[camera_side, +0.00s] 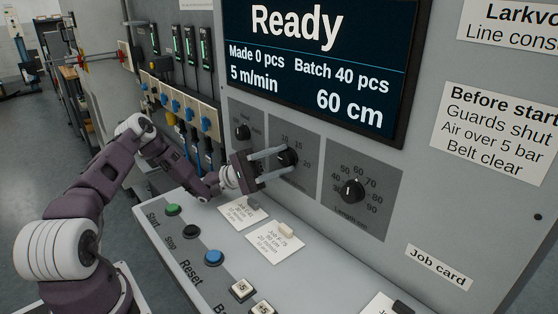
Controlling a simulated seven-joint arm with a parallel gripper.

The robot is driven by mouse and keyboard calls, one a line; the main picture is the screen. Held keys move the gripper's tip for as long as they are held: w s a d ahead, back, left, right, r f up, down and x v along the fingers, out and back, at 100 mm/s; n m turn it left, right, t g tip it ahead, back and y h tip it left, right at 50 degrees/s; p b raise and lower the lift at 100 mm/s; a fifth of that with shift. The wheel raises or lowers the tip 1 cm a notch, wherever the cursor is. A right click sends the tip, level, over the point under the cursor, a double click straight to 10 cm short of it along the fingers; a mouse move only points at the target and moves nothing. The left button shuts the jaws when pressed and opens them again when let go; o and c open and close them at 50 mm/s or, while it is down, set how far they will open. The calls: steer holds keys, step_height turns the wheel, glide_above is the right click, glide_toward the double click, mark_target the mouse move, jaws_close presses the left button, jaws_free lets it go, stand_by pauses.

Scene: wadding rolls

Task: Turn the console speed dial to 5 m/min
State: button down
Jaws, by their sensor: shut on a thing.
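The speed dial (288,158) is a black knob on a grey scale plate, the middle one of three dials on the console face. The numbers 15 and 20 show on its scale; the lower-left part is hidden by my gripper. My gripper (283,156) reaches in from the left, with its two pale fingers shut on the dial's knob. Which way the knob's pointer faces is too small to tell. The screen (318,60) above reads "Ready", "5 m/min", "Made 0 pcs", "Batch 40 pcs" and "60 cm".
A smaller knob (242,132) sits left of the dial, partly close to my gripper. The length dial (352,190) is to its right. Below, the sloped desk holds Start, Stop and Reset (213,258) buttons, plus and minus keys (241,290), and job cards (274,243).

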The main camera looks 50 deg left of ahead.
steer(key=shift+d, duration=0.1)
steer(key=c, duration=0.9)
jaws_free()
steer(key=shift+s+a+f, duration=0.15)
steer(key=shift+a+f, duration=0.05)
steer(key=shift+a, duration=0.15)
steer(key=s+a, duration=0.2)
steer(key=a, duration=0.1)
steer(key=s+a, duration=0.1)
steer(key=a, duration=0.3)
steer(key=s+a, duration=0.2)
steer(key=a, duration=0.2)
steer(key=shift+s+f, duration=0.1)
steer(key=shift+s, duration=0.2)
